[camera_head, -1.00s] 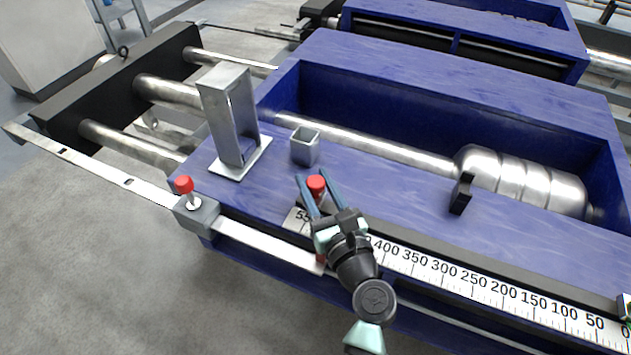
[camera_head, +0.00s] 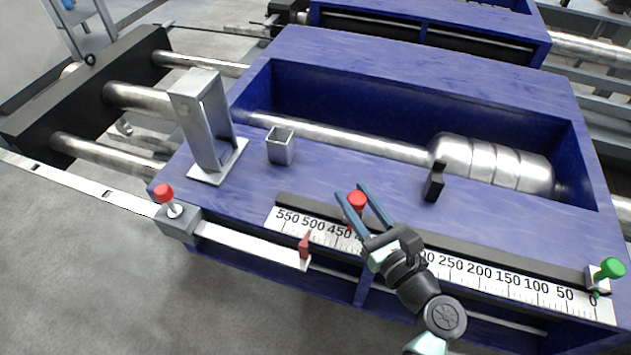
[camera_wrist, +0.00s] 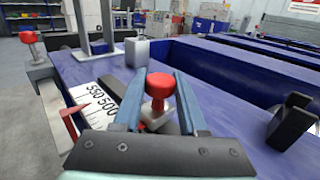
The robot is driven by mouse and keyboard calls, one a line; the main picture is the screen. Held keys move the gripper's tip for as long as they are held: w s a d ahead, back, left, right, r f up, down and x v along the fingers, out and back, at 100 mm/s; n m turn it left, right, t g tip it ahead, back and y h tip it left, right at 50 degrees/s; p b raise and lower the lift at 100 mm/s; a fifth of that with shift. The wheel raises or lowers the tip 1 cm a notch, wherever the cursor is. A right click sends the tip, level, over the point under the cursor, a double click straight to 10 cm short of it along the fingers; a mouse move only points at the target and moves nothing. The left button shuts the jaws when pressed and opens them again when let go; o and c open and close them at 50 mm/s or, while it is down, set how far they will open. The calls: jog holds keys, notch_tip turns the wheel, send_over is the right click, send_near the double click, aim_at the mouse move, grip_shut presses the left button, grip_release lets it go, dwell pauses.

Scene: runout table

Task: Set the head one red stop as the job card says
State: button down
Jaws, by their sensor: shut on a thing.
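A stop with a round red knob (camera_head: 357,201) sits on the dark rail (camera_head: 480,260) behind the white number scale (camera_head: 530,287). My gripper (camera_head: 351,191) is shut on this red stop, one finger on each side. In the wrist view the red knob (camera_wrist: 160,86) stands upright on a pale block between the fingers (camera_wrist: 159,74). The stop is just right of the 450 mark; my gripper hides the numbers around 400 to 300, so its exact reading cannot be told. A green-knobbed stop (camera_head: 609,268) sits by the 0. No readable job card shows.
A second red knob (camera_head: 163,193) sits on a grey block by a flat bar. A red pointer (camera_head: 304,245) stands at that bar's end, before the scale. A square metal cup (camera_head: 281,150), a metal post (camera_head: 203,125) and a black upright piece (camera_head: 434,183) stand behind the rail.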

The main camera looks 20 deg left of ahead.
aim_at(426, 236)
jog(key=d, duration=1.3)
jog(key=shift+s+d, duration=0.25)
jog(key=shift+c, duration=2.4)
grip_release()
jog(key=v, duration=1.3)
jog(key=shift+p, duration=0.3)
